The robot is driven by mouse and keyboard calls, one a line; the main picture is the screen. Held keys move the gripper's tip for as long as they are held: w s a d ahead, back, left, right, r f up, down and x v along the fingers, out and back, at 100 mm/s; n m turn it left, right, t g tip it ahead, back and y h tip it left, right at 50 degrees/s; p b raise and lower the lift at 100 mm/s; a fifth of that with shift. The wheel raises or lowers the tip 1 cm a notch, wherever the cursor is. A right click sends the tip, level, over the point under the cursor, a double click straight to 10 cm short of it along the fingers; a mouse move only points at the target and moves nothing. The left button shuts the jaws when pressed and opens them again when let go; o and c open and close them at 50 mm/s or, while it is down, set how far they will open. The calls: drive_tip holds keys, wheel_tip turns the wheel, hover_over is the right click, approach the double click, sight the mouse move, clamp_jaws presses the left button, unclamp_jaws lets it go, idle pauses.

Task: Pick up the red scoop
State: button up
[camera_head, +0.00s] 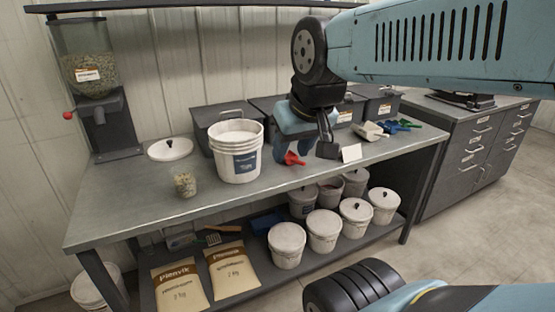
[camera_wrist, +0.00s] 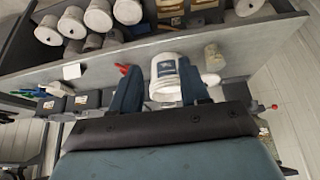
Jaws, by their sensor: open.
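The red scoop (camera_head: 293,159) lies on the grey workbench (camera_head: 130,192), just right of the white bucket (camera_head: 236,155). My gripper (camera_head: 305,152) is open and empty, and its fingers hang close to the scoop and overlap part of it in the head view. In the wrist view, the scoop (camera_wrist: 122,68) shows just beyond the left fingertip and is partly hidden by that finger. My gripper (camera_wrist: 160,67) has the white bucket (camera_wrist: 166,75) in line with its gap there. Whether a finger touches the scoop cannot be told.
A small white card (camera_head: 351,152) is right of the scoop. White, blue and green scoops (camera_head: 392,127) lie farther right. Dark bins (camera_head: 212,112) line the back. A jar (camera_head: 185,184), lid (camera_head: 170,149) and seed hopper (camera_head: 88,75) are left. The bench front is mostly clear.

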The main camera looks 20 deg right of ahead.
drive_tip(key=w+d+f, duration=0.2)
drive_tip(key=w+d, duration=0.2)
drive_tip(key=w, duration=0.6)
drive_tip(key=n+h, duration=0.1)
drive_tip(key=n, duration=0.1)
approach(300, 163)
drive_tip(key=shift+g, duration=0.4)
drive_tip(key=x, duration=0.5)
drive_tip(key=shift+w+d+f, duration=0.1)
drive_tip(key=shift+w+f, duration=0.05)
drive_tip(key=shift+w, duration=0.2)
drive_tip(key=shift+w+d+x, duration=0.1)
drive_tip(key=shift+w+x, duration=0.05)
drive_tip(key=shift+x, duration=1.25)
drive_tip(key=shift+w+d+x, duration=0.1)
drive_tip(key=shift+x, duration=1.25)
drive_tip(key=shift+c, duration=0.4)
clamp_jaws()
